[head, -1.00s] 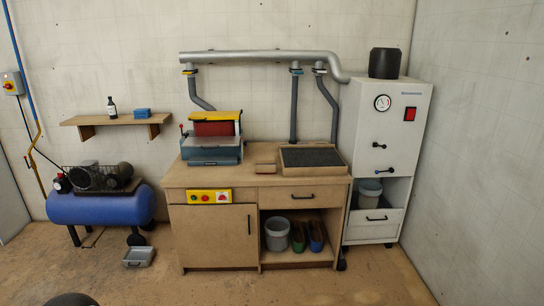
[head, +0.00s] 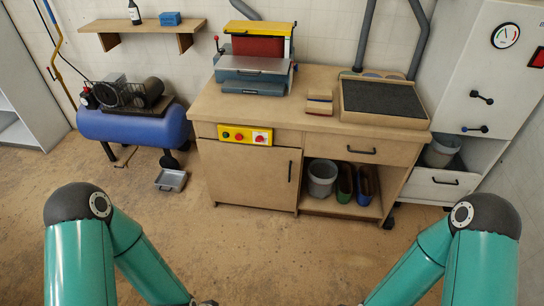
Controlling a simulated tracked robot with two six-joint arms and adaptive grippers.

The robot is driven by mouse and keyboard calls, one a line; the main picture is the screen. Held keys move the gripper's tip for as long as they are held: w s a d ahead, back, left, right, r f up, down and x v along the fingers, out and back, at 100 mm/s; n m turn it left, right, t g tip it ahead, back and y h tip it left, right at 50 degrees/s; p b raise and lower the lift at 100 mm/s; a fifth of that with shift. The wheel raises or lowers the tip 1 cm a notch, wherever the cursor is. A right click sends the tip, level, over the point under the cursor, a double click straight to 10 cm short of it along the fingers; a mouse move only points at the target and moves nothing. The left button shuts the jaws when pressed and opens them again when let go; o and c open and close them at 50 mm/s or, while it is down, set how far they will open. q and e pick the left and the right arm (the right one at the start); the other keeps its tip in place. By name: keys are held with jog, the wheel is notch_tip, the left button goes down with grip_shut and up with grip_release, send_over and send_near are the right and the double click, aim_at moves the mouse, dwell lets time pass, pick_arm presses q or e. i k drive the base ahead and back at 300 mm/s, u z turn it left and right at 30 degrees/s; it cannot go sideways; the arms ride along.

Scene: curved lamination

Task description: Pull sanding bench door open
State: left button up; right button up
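The sanding bench (head: 320,136) is a light wooden cabinet against the back wall. Its door (head: 246,178) is at the lower left, flat in the front and shut, with a dark vertical handle (head: 290,171) near its right edge. Both my teal arms reach in from the bottom of the head view, short of the bench. Neither gripper shows clearly; a small dark part of the left arm shows at the bottom edge, and the hands lie out of frame.
A red, yellow and blue sander (head: 256,70) stands on the bench. A blue compressor (head: 133,125) and a metal tray (head: 172,181) are left. A white cabinet (head: 480,85) stands right. Floor before the door is clear.

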aim_at(262, 176)
jog(key=u, duration=0.15)
jog(key=i, duration=1.25)
jog(key=u, duration=0.15)
